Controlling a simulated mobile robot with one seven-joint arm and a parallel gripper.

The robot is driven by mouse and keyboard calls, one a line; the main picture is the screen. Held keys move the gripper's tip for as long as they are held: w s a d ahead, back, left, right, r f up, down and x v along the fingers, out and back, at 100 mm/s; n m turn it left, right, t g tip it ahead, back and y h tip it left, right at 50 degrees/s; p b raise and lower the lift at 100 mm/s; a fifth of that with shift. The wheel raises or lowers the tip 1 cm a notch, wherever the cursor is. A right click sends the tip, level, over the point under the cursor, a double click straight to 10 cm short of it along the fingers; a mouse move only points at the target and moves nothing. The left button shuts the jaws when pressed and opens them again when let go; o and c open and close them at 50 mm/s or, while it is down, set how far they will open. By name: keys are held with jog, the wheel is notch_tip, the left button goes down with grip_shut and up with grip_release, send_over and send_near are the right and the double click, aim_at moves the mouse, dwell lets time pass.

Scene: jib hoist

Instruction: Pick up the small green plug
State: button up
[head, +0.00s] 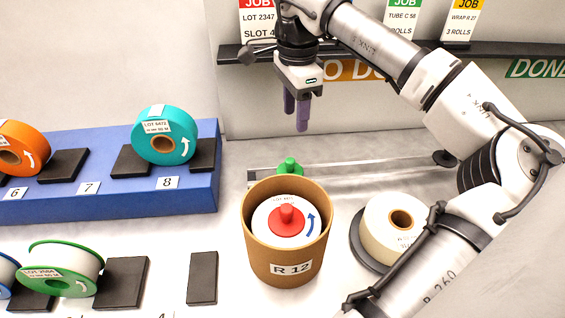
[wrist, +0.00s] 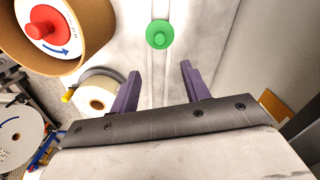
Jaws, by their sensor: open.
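The small green plug (head: 290,167) stands behind the brown drum, near a clear rail, in the head view. Its lower part is partly hidden by the drum's rim. In the wrist view the green plug (wrist: 159,34) is seen from above, beyond the fingertips and roughly between them. My gripper (head: 296,122) has purple fingers pointing down, above and behind the plug in the head picture. In the wrist view my gripper (wrist: 160,78) is open, with nothing between its fingers.
The brown drum (head: 287,258), marked R 12, holds a white roll with a red plug (head: 286,221). A cream roll (head: 390,228) lies to its right. A blue rack (head: 110,190) with a teal roll (head: 165,135) stands at left. A dark shelf edge (head: 350,49) runs behind my gripper.

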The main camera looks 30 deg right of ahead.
aim_at(290, 160)
notch_tip(290, 160, down, 9)
jog(key=b, duration=0.6)
jog(key=shift+r, duration=0.2)
jog(key=f+b, duration=0.2)
jog(key=f, duration=0.1)
jog(key=f+b, duration=0.1)
jog(key=f, duration=0.1)
jog(key=shift+w+a+f+b, duration=0.1)
jog(key=shift+w+a+b, duration=0.05)
jog(key=shift+a+b, duration=0.25)
grip_shut()
jog(key=shift+r, duration=0.2)
notch_tip(290, 160, up, 20)
jog(key=p, duration=1.5)
jog(key=shift+f, duration=0.15)
